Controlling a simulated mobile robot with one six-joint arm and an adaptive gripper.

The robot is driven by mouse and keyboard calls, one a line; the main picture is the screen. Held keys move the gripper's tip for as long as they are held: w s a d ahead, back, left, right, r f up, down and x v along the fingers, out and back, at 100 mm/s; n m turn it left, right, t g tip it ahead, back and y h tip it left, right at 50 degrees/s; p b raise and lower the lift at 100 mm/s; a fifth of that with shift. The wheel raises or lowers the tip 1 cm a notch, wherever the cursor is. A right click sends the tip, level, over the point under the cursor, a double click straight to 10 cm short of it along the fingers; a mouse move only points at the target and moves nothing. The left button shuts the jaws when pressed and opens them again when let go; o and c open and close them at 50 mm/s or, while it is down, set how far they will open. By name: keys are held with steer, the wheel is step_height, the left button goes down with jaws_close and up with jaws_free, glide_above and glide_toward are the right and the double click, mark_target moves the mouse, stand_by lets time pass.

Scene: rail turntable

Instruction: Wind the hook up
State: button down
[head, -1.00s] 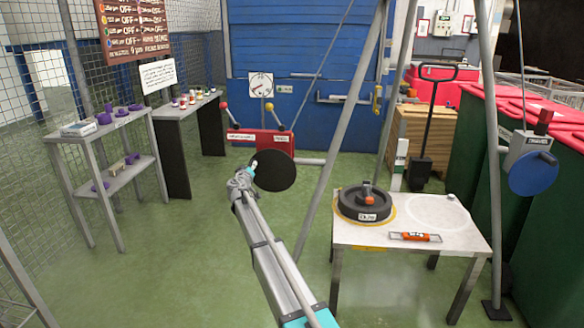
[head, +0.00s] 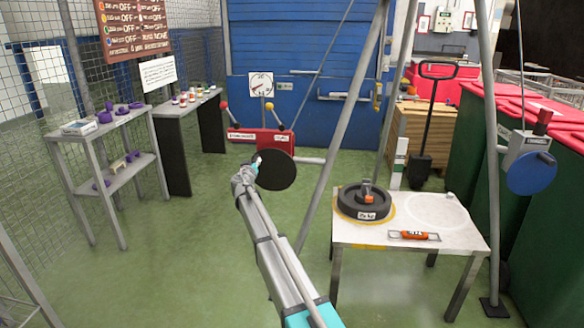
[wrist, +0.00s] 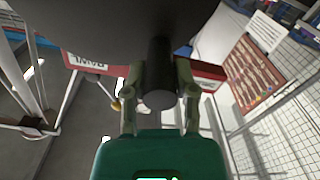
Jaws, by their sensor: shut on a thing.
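The red winch (head: 275,138) hangs by the slanted frame leg, with a black crank disc (head: 277,171) on its front. My gripper (head: 254,168) is at the disc's left edge. In the wrist view my gripper (wrist: 160,88) has its two fingers on either side of a dark round handle (wrist: 159,99), shut on it. The disc (wrist: 130,25) fills the top of that view. A black labelled weight (head: 364,204) with a small orange part (head: 369,199) on top sits on the white table (head: 430,222). I cannot clearly make out the hook.
A second winch with a blue disc (head: 531,173) is on the right frame leg. An orange-and-silver tool (head: 414,235) lies on the table front. A dial (head: 260,85) stands behind the red winch. Shelves (head: 100,150) stand left; green floor between is clear.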

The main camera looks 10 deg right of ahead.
steer(key=shift+s+d+r+m+p, duration=0.15)
steer(key=shift+d+r+m+p, duration=0.1)
steer(key=shift+d+m, duration=0.25)
steer(key=shift+s+d+r+m+p, duration=0.15)
steer(key=shift+d+r+m, duration=0.1)
steer(key=shift+d+m, duration=0.25)
steer(key=shift+a, duration=0.15)
steer(key=shift+c, duration=1)
jaws_free()
steer(key=shift+a, duration=0.15)
steer(key=shift+s, duration=0.1)
steer(key=v, duration=0.7)
steer(key=shift+s+a, duration=0.2)
steer(key=shift+s, duration=0.1)
steer(key=shift+r, duration=0.1)
